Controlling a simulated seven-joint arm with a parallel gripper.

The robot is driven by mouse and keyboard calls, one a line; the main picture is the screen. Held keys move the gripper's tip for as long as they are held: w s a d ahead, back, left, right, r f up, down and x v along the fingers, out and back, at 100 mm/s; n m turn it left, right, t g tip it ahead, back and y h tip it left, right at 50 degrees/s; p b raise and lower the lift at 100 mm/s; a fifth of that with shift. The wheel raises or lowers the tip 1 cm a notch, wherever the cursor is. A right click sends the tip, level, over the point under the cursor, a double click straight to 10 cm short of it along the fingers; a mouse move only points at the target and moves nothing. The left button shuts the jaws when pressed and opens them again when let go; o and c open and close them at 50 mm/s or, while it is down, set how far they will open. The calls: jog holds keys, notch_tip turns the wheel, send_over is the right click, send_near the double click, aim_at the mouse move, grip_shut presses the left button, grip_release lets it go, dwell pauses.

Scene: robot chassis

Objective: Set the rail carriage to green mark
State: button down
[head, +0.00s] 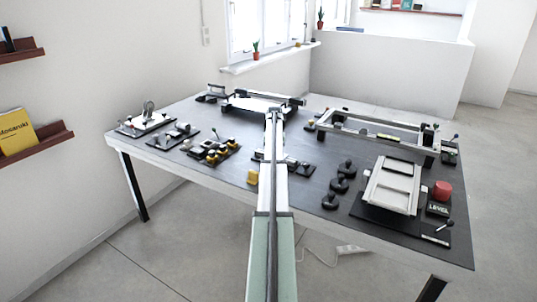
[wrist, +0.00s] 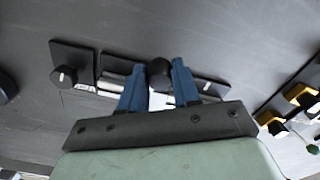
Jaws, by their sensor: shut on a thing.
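My gripper (wrist: 157,82) has its two blue fingers on either side of a round black knob (wrist: 160,68) and is shut on it. The knob sits over a low device with silver rails (wrist: 113,83) on a dark base, seemingly the rail carriage; my fingers and palm hide much of it. In the head view, my arm covers most of this device, and only its right part (head: 292,163) shows clearly. I cannot make out a green mark on this device in either view.
A small plate with a dial (wrist: 66,76) lies just left of the device in the wrist view. Yellow-and-black controls (head: 212,151) stand left of my arm. Several black knobs (head: 338,184), a white framed panel (head: 393,187) and a red button (head: 442,190) stand on the right.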

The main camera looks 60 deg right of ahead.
jog(key=c, duration=0.8)
grip_release()
jog(key=shift+w, duration=0.1)
notch_tip(320, 180, up, 14)
dwell(0.4)
